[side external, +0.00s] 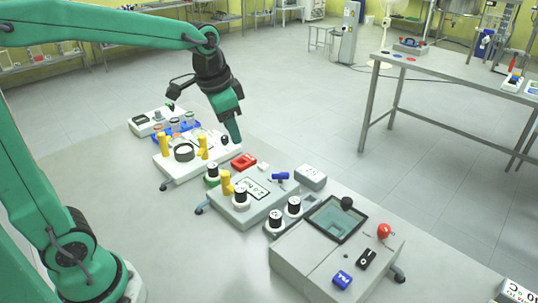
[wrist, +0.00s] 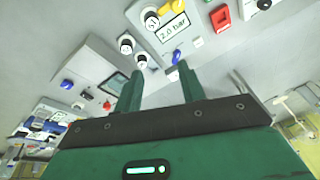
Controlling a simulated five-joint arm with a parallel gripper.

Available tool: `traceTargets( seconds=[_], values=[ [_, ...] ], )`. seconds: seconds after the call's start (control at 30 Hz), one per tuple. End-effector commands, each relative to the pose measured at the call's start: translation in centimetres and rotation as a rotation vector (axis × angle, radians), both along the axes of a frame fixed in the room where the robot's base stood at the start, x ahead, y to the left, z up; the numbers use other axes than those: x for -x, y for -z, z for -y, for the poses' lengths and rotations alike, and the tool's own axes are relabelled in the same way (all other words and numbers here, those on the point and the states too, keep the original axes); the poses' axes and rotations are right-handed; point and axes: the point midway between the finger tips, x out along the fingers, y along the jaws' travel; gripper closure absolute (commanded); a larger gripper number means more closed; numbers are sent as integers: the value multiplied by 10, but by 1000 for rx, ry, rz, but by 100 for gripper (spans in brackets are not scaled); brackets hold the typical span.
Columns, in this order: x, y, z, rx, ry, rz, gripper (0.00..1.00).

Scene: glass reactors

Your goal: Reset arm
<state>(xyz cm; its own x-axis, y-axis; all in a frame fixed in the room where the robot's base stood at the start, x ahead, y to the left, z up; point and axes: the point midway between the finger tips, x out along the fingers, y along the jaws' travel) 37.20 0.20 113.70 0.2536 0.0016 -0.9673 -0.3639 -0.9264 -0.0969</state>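My green gripper (side external: 236,138) hangs pointing down above the row of bench devices in the side external view, near the small grey console with a display. In the wrist view my gripper (wrist: 160,70) shows two green fingers spread apart with nothing between them. The console with a display (side external: 245,203) has yellow parts, black knobs and a blue switch. Its display (wrist: 175,27) reads 2.0 bar in the wrist view. I cannot tell exactly how high my gripper is above the devices.
A grey machine with a glass window (side external: 320,262) stands front right, with a red ball knob (side external: 384,231). A white device with yellow handles (side external: 178,168) and a blue rack of beakers (side external: 168,133) stand further back. A metal table (side external: 460,72) is at the right. Open floor lies between.

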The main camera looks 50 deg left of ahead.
Motion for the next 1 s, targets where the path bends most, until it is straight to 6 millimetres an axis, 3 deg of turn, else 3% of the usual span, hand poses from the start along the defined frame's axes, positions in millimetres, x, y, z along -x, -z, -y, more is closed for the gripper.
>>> traceTargets(
  seconds=[0.23,0.6,0.8,1.0],
  values=[
    [49,-11,1,33,-108,74,60],
    [114,-5,2,97,-267,177,60],
    [138,4,2,129,-331,217,60],
    [147,9,2,142,-358,233,60]
  ],
)
